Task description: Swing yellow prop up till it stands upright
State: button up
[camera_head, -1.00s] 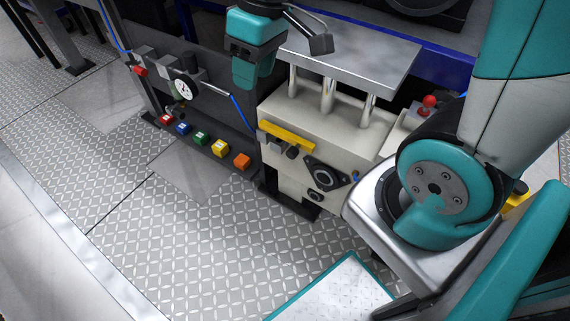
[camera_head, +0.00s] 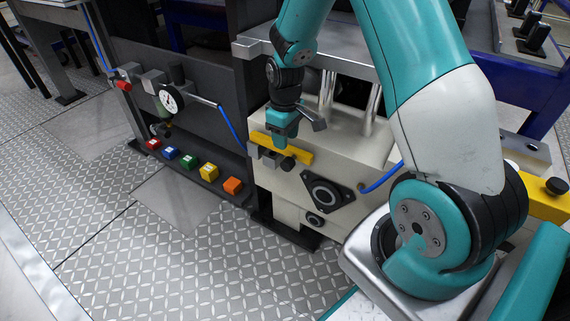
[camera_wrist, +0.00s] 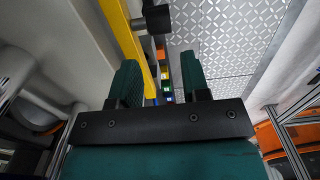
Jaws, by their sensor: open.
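The yellow prop (camera_head: 298,153) is a flat bar lying roughly level along the front of the beige drive unit (camera_head: 350,150). A black knob (camera_head: 288,163) sits on its front side. My gripper (camera_head: 279,143) is just above the prop, pointing down, and covers part of its upper edge. In the wrist view my gripper (camera_wrist: 160,75) has its two green fingers apart. The yellow prop (camera_wrist: 127,35) runs past the left finger's inner side, with the black knob (camera_wrist: 155,18) to its right. I cannot tell whether the prop lies between the fingertips or touches them.
A grey plate (camera_head: 340,55) on steel posts stands above the unit. A dial gauge (camera_head: 171,99) and a blue hose (camera_head: 232,122) are to the left. Several coloured blocks, among them an orange one (camera_head: 232,186), line a low ledge. The patterned floor (camera_head: 170,260) in front is clear.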

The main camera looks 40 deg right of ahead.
aim_at(285, 159)
notch_tip(285, 159, down, 9)
jog(key=shift+r+b, duration=0.2)
jog(key=shift+b, duration=0.75)
